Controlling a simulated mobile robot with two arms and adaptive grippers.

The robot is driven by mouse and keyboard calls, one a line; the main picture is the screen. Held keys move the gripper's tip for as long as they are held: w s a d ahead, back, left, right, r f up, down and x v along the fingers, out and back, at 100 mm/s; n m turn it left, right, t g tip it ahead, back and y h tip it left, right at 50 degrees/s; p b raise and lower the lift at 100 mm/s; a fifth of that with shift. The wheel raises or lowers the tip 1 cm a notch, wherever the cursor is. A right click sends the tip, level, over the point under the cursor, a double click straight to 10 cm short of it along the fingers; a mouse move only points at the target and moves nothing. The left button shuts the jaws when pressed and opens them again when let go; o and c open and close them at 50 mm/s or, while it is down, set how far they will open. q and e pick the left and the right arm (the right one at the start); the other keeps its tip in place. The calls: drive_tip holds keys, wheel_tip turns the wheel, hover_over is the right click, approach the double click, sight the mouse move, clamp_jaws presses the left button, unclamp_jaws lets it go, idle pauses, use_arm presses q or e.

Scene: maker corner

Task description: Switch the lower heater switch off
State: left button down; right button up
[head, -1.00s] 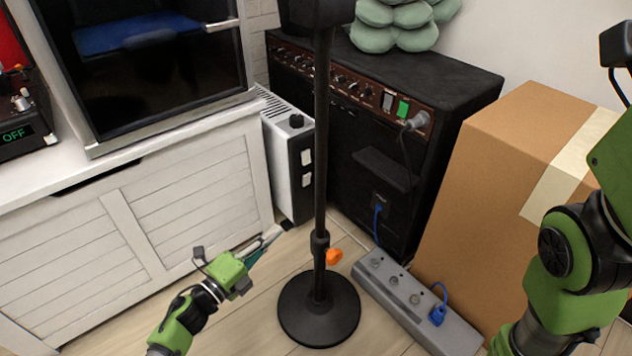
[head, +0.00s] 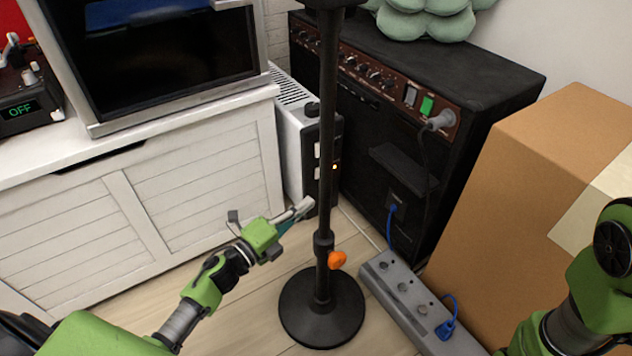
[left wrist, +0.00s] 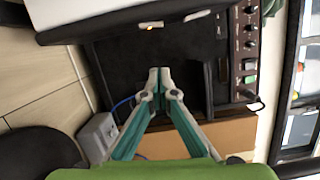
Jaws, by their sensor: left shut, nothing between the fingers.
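The heater (head: 292,140) is a white body with a black front panel, standing between the white cabinet and the black amplifier. Its upper switch (head: 317,150) and lower switch (head: 317,173) are pale rockers, one above the other. A small orange light (head: 335,167) glows on the panel. The stand's pole hides part of the panel. My left gripper (head: 305,206) is shut and empty, low by the heater's base, below the lower switch and apart from it. In the left wrist view its tips (left wrist: 158,76) meet, with the heater (left wrist: 85,12) at the top. My right gripper is out of view.
A black stand (head: 322,310) with an orange knob rises just right of my left gripper. A grey power strip (head: 405,295), a cardboard box (head: 500,200) and the amplifier (head: 450,75) crowd the right. The cabinet (head: 150,220) bounds the left.

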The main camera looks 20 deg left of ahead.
use_arm(q)
drive_tip(key=w+b, duration=0.1)
drive_tip(key=w, duration=0.2)
drive_tip(key=w+b, duration=0.2)
drive_tip(key=w, duration=0.1)
drive_tip(key=w+b, duration=0.1)
drive_tip(key=w, duration=0.2)
drive_tip(key=shift+a+r+b, duration=0.15)
drive_tip(key=shift+r+b, duration=0.15)
drive_tip(key=shift+b, duration=0.1)
drive_tip(key=shift+r, duration=0.1)
